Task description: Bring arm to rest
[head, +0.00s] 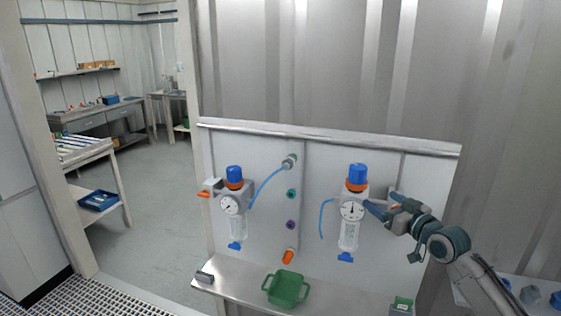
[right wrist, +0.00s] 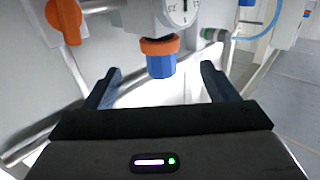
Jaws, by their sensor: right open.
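My right gripper (head: 374,207) is at the right-hand vessel unit, just right of its round gauge (head: 352,210). In the right wrist view its two fingers (right wrist: 161,70) are spread apart with nothing held. The unit's blue knob (right wrist: 161,66) with an orange collar shows beyond the gap between the fingertips, upside down there. In the head view this knob (head: 357,173) stands upright above the gripper. An orange lever (right wrist: 64,20) shows at the upper left of the right wrist view. My left gripper is in neither view.
A second vessel unit (head: 233,205) hangs at the left, its blue hose (head: 266,185) running to a grey wall fitting (head: 290,161). The right-hand hose (head: 322,218) hangs down. A green bin (head: 287,287) stands on the narrow shelf (head: 237,281). Open floor lies to the left.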

